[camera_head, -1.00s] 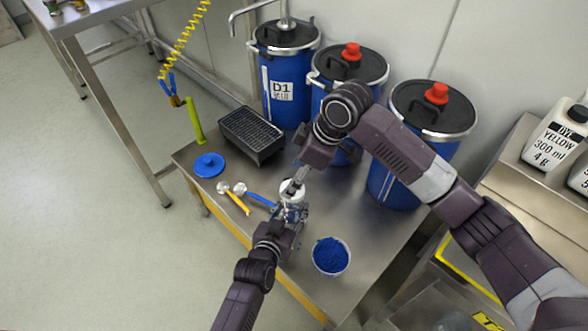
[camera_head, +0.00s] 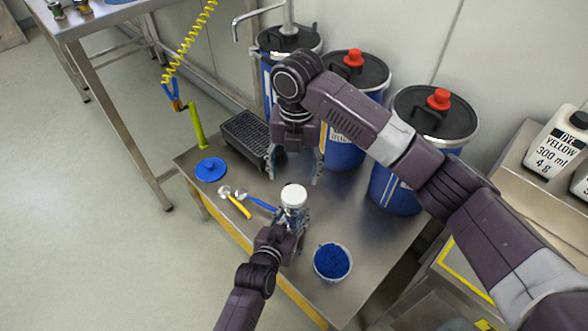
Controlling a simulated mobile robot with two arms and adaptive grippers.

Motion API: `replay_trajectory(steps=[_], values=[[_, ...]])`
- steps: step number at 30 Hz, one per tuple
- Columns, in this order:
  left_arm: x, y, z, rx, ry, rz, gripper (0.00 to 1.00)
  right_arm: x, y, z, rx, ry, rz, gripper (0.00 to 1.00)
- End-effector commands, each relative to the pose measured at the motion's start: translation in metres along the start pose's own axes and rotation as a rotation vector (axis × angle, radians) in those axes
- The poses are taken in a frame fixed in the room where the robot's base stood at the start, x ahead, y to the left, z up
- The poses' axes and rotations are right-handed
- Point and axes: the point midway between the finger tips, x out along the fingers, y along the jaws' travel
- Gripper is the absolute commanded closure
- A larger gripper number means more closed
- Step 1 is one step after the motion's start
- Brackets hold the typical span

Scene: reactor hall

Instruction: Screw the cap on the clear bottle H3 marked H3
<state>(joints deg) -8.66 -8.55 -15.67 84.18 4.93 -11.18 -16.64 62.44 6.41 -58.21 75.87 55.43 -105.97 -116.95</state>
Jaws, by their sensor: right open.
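The clear bottle H3 (camera_head: 293,213) stands upright above the steel table, with a white cap (camera_head: 294,194) on its top. I cannot read its mark, and how tightly the cap sits does not show. My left gripper (camera_head: 294,221) comes from below in the picture and is shut on the bottle's body, hiding its lower part. My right gripper (camera_head: 294,176) is open and empty, its fingers spread pointing down, above and behind the cap and apart from it.
The steel table (camera_head: 372,235) also carries a tub of blue powder (camera_head: 332,262), a blue lid (camera_head: 211,169), a yellow-handled tool (camera_head: 236,204), a blue-handled tool (camera_head: 257,201) and a black tray (camera_head: 247,140). Blue drums (camera_head: 400,192) stand along the back.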

Motion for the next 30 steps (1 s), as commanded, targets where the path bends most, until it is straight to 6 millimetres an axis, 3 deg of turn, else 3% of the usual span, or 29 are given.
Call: replay_trajectory(steps=[6, 17, 20, 30], values=[[0.0, 0.0, 0.001, 0.0, -0.001, 0.0, 1.0, -0.004, -0.001, 0.0, -0.116, 0.003, -0.026, 0.38], [0.0, 0.0, 0.001, 0.0, -0.001, 0.0, 1.0, -0.002, -0.001, 0.0, -0.121, 0.005, -0.026, 0.38], [0.0, 0.0, 0.001, 0.0, -0.001, 0.0, 1.0, 0.005, -0.001, -0.001, -0.119, 0.007, -0.027, 0.38], [0.0, 0.0, 0.0, 0.0, -0.001, 0.0, 1.0, 0.056, -0.003, -0.001, -0.118, 0.007, -0.027, 0.38]])
